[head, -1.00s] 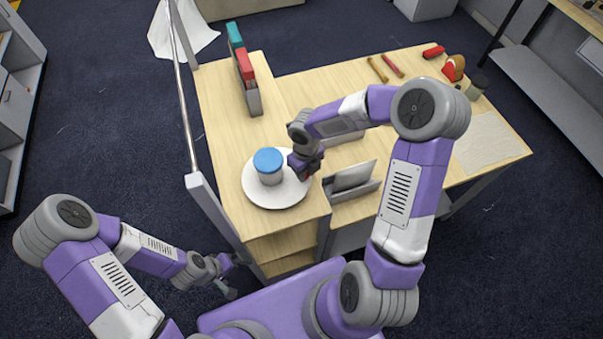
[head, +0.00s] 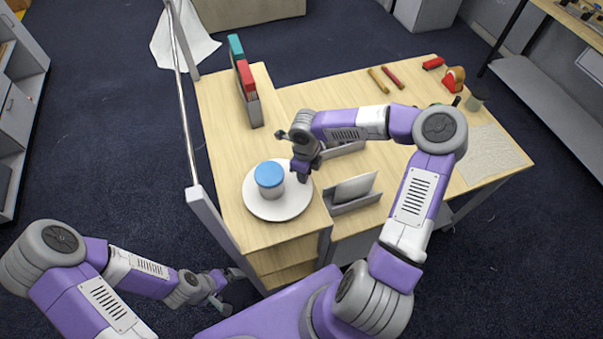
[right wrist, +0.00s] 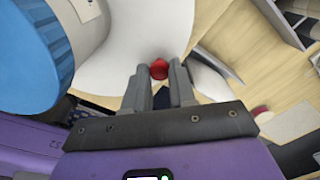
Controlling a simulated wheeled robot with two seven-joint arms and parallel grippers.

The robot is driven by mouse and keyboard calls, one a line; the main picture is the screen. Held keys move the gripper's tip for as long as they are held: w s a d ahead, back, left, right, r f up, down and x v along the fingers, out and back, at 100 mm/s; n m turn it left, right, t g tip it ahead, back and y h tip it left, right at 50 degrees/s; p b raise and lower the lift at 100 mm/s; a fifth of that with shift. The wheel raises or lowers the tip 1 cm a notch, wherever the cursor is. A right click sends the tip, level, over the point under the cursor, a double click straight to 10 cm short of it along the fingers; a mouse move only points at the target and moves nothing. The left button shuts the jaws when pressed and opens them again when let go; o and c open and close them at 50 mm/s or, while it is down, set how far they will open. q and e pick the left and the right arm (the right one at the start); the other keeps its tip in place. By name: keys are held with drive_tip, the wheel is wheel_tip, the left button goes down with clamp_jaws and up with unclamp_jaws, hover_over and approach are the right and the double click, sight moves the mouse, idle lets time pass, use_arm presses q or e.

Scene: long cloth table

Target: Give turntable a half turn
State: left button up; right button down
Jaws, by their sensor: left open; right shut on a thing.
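The turntable (head: 280,212) is a white round disc on the near left part of the desk. A jar with a blue lid (head: 269,174) stands upright on it; its side and lid also show in the right wrist view (right wrist: 30,50). My right gripper (head: 303,176) is at the disc's right edge. In the right wrist view its fingers are shut on a small red knob (right wrist: 159,69) at the rim of the white disc (right wrist: 120,50). My left gripper (head: 230,290) is open and empty, low beside the desk's near left end.
Binders (head: 245,80) stand behind the turntable. A grey holder (head: 354,195) stands right of it, near my right arm. A metal rail and panel (head: 213,225) run along the desk's left side.

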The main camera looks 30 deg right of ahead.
drive_tip(key=shift+w+n, duration=0.2)
drive_tip(key=shift+n, duration=0.1)
idle(0.4)
drive_tip(key=c, duration=0.9)
unclamp_jaws()
drive_tip(key=shift+c, duration=0.2)
drive_tip(key=shift+r, duration=0.1)
drive_tip(key=shift+r, duration=3.7)
drive_tip(key=shift+s+f, duration=0.1)
